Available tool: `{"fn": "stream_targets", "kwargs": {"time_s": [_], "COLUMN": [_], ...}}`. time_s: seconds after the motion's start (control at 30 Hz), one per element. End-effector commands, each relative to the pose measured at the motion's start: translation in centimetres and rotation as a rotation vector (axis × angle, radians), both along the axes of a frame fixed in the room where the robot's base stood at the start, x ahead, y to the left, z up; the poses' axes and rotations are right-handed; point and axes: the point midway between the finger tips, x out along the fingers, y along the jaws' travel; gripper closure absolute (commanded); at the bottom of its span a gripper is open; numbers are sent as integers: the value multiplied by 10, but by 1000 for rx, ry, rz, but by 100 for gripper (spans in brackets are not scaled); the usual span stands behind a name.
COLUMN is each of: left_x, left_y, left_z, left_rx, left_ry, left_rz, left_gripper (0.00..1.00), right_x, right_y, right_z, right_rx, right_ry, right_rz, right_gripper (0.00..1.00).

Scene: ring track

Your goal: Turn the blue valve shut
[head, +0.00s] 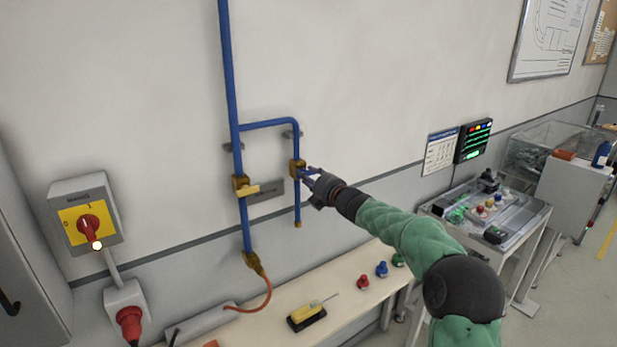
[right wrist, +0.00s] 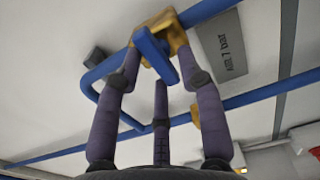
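The blue valve is a brass body (head: 297,168) on the short branch of blue pipe on the wall, and its blue handle (right wrist: 156,55) shows in the right wrist view. There the handle slants across the picture in front of the brass body (right wrist: 180,36). My right gripper (head: 308,174) is at the valve. In the right wrist view its purple fingers (right wrist: 160,60) stand apart, with the handle between their tips. I cannot tell whether they touch it. In the head view the gripper partly hides the handle. My left gripper is not in view.
Another brass valve with a yellow handle (head: 246,189) sits on the main blue pipe (head: 228,80) to the left. A grey plate (head: 265,194) is between the pipes. Below are a bench (head: 335,305) with a yellow tool (head: 307,313) and knobs. A red switch (head: 88,227) is at left.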

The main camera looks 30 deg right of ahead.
Motion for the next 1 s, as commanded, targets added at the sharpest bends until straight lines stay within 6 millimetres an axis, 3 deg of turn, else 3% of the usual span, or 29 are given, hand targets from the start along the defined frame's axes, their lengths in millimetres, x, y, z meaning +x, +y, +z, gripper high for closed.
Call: {"fn": "stream_targets", "kwargs": {"time_s": [0.47,1.0], "left_x": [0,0], "left_y": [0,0], "left_z": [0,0], "left_rx": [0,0], "left_ry": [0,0], "left_rz": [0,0], "left_gripper": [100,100], "right_x": [-8,-92], "right_y": [-2,-8], "right_z": [2,1], "right_rx": [1,1], "right_ry": [-3,-1], "right_rz": [-2,-3], "right_gripper": [52,52]}}
